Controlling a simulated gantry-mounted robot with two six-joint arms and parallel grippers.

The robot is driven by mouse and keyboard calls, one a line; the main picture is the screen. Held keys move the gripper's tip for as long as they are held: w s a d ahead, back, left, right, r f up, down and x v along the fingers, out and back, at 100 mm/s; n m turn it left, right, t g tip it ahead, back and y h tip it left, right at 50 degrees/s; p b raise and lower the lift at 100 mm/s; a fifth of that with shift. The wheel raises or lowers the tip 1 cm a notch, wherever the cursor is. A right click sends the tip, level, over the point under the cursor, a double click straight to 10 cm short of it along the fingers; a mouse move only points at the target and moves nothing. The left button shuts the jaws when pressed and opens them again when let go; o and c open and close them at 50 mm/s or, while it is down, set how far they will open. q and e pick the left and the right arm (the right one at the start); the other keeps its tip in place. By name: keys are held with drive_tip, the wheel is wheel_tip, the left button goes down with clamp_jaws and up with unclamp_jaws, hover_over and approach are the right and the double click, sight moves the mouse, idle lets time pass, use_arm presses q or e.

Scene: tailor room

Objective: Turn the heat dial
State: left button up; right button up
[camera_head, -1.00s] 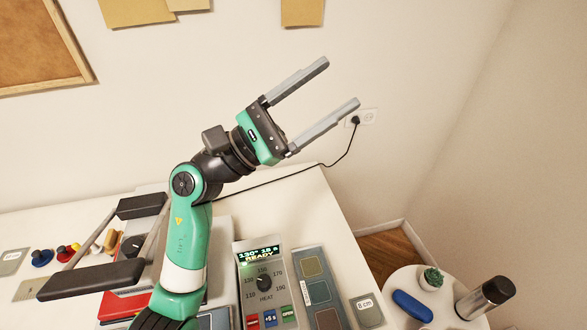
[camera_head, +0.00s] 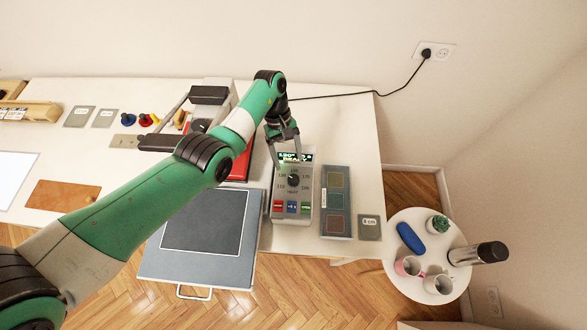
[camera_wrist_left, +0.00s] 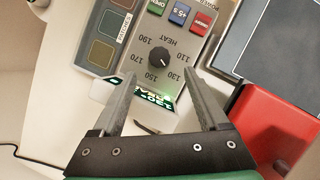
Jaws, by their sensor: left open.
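The heat dial is a black round knob (camera_head: 293,180) on the front face of a grey control box (camera_head: 305,212), ringed by printed temperature numbers. Its lit green display (camera_head: 296,156) is partly covered by my gripper. My left gripper (camera_head: 285,160) points down over the display end of the box. In the left wrist view its two fingers (camera_wrist_left: 157,76) are spread apart and empty. The dial (camera_wrist_left: 160,57) shows just beyond and between the fingertips; I cannot tell their height above it. My right gripper is not in view.
Red, blue and green buttons (camera_head: 291,207) sit below the dial. A swatch panel (camera_head: 336,201) lies right of the box. The heat press with its grey plate (camera_head: 205,220) and a red block (camera_wrist_left: 275,125) are on the other side. A small round table (camera_head: 400,222) stands at right.

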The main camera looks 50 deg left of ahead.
sight(293, 179)
use_arm(q)
drive_tip(key=b+x, duration=0.2)
drive_tip(key=x, duration=0.6)
drive_tip(key=shift+b, duration=0.35)
drive_tip(key=shift+r, duration=0.1)
clamp_jaws()
